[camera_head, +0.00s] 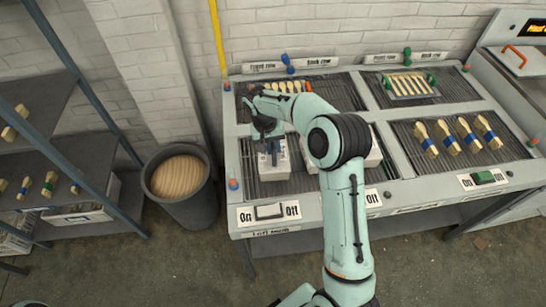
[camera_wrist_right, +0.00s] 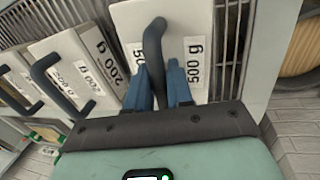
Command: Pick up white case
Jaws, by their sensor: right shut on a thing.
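A white case (camera_head: 283,165) stands on the left front grate of the press table. My right gripper (camera_head: 272,150) reaches down onto its top. In the right wrist view, the white case (camera_wrist_right: 127,14) has a dark looped handle (camera_wrist_right: 153,35) and "500 g" labels. The blue fingers of my right gripper (camera_wrist_right: 158,72) are shut on that handle. Whether the case is clear of the grate cannot be told. More white cases (camera_wrist_right: 62,52) with handles stand beside it in the wrist view; my arm partly hides them in the head view (camera_head: 375,158). My left gripper is not visible.
A bin (camera_head: 185,205) with a wooden-looking top stands left of the table. A dark shelf (camera_head: 60,160) holds small spoon bundles at far left. Spoon bundles (camera_head: 465,137) lie on the right front grate. A light switch panel (camera_head: 268,212) is on the table's front edge.

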